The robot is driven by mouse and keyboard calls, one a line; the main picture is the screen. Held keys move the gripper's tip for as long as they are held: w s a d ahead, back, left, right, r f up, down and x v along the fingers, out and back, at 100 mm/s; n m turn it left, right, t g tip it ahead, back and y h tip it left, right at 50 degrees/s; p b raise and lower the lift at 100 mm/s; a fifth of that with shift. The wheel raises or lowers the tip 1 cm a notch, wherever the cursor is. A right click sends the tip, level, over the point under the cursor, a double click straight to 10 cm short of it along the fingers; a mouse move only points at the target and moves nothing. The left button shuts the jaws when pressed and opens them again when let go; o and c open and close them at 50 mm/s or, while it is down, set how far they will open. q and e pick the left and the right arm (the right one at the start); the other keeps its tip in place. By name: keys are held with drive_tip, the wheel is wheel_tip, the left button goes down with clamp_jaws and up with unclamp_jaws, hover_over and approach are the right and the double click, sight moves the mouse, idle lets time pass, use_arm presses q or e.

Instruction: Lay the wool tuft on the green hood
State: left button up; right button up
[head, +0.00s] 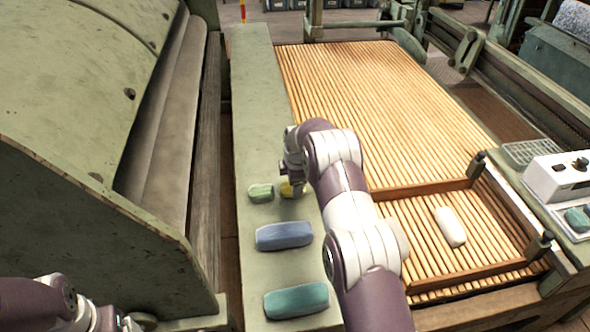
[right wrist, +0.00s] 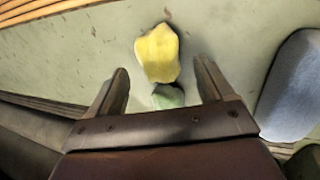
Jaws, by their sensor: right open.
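Several wool-like tufts lie on the flat green ledge (head: 255,90). A yellow tuft (head: 290,189) is partly hidden by my right gripper (head: 293,183) in the head view. The right wrist view shows the yellow tuft (right wrist: 158,53) at and just beyond the tips of my open right gripper (right wrist: 163,72), with nothing clamped. A small green tuft (head: 261,193) lies beside it and shows between the fingers (right wrist: 168,97). A white tuft (head: 450,227) lies on the slats at the right. The large curved green hood (head: 80,75) is at the left. My left arm's end shows at bottom left; its fingers are unclear.
A blue tuft (head: 284,236) and a teal tuft (head: 297,300) lie nearer on the ledge. A wooden slatted lattice (head: 370,90) with a framed section fills the right. A white control box (head: 560,178) stands at far right. The ledge's far part is clear.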

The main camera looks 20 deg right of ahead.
drive_tip(key=d+v, duration=0.1)
drive_tip(key=v, duration=0.6)
drive_tip(key=s+a+r+m+g, duration=0.1)
drive_tip(key=s+a+r+m, duration=0.25)
drive_tip(key=s, duration=0.25)
drive_tip(key=s+a+r+m, duration=0.2)
drive_tip(key=s+a+m, duration=0.1)
drive_tip(key=s+a, duration=0.3)
drive_tip(key=s+a+m, duration=0.2)
drive_tip(key=s+m, duration=0.2)
drive_tip(key=s, duration=0.6)
drive_tip(key=s+a+m+g, duration=0.1)
drive_tip(key=s+m, duration=0.3)
drive_tip(key=s, duration=0.6)
drive_tip(key=shift+s+a+m+y, duration=0.35)
drive_tip(key=shift+a+y, duration=0.05)
drive_tip(key=shift+a, duration=0.1)
